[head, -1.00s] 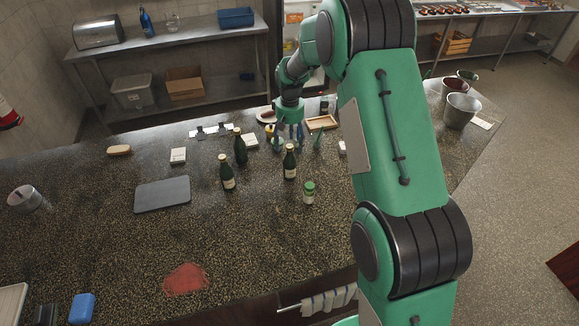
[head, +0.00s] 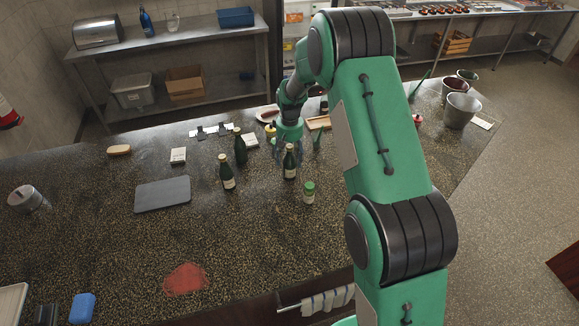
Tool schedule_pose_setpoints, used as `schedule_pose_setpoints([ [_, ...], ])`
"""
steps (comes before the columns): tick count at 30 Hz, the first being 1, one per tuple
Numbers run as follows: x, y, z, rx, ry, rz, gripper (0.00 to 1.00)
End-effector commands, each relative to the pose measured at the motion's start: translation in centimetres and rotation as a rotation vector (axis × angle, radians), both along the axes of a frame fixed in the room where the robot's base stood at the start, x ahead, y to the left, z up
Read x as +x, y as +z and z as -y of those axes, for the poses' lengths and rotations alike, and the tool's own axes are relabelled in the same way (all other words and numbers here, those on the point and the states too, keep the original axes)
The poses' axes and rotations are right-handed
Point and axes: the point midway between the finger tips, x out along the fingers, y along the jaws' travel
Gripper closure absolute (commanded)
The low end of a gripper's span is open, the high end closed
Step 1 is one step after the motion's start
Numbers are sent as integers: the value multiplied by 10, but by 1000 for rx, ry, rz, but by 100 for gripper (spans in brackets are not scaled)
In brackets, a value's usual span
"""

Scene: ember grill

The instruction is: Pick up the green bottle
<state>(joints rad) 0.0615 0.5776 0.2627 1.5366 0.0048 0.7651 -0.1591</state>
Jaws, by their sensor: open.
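Three dark green bottles with pale labels stand upright on the speckled counter (head: 110,235): a front left bottle (head: 227,172), one behind it (head: 240,148) and a right bottle (head: 290,163). My gripper (head: 287,151) points down at the right bottle, with its fingers open near the neck. The bottle's upper part overlaps the fingers in the picture. I cannot tell whether the fingers are around the neck or just behind it, or whether they touch it.
A small green-capped jar (head: 309,192) stands just in front of the right bottle. A dark board (head: 163,194) lies to the left. A wooden tray (head: 318,123) and an oval plate (head: 267,114) are behind.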

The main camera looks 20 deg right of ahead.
Motion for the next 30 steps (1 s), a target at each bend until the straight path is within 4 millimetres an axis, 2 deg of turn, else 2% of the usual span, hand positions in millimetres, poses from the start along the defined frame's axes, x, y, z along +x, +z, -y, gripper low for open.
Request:
schedule_pose_setpoints([
  [5,-1,-6,0,0,0,-1,34],
  [18,-4,-49,-2,0,0,0,34],
  [30,-4,-52,-2,0,0,0,34],
])
